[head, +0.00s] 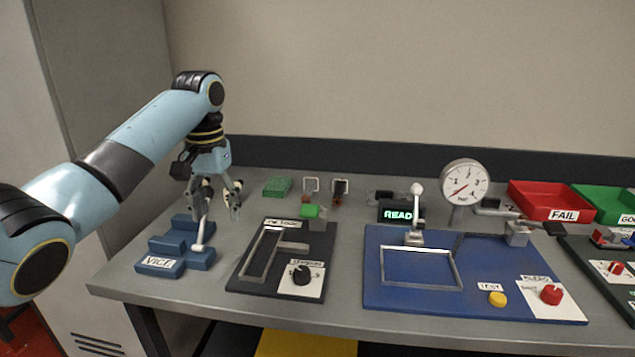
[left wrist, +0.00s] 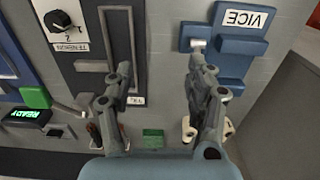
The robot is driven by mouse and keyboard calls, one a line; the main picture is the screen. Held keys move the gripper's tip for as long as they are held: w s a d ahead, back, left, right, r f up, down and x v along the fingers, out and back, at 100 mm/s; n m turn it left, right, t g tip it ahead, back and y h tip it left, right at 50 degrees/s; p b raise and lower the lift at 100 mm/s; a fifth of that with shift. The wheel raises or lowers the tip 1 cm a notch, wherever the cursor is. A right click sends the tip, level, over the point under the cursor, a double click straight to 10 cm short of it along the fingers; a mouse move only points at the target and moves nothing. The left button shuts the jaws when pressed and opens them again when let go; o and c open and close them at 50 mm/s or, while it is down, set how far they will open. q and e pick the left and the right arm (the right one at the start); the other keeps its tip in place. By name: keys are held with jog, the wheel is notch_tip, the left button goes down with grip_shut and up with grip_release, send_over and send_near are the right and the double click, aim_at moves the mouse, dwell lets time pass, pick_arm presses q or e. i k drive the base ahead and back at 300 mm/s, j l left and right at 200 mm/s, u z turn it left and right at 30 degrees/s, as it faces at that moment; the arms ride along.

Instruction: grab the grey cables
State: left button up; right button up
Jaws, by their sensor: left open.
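No grey cables can be made out for certain. The closest match is a small light grey loop-like thing (head: 311,185) with a reddish-brown base at the back of the bench. A darker one (head: 340,187) stands just right of it. My left gripper (head: 218,211) is open and empty above the back of the blue vice (head: 163,246), left of these loops. In the left wrist view, the open fingers (left wrist: 160,65) point at the bench. A pale thing (left wrist: 188,131) there is partly hidden behind one finger, and I cannot tell what it is. My right gripper is not in view.
A green block (head: 277,186) lies right of my left gripper. A dark fixture (head: 240,282) with a knob stands right of the vice. Further right are a blue test board (head: 385,300), a dial gauge (head: 464,184) and a red FAIL bin (head: 545,198).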

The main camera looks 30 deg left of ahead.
aim_at(308, 193)
jog(key=i, duration=1.2)
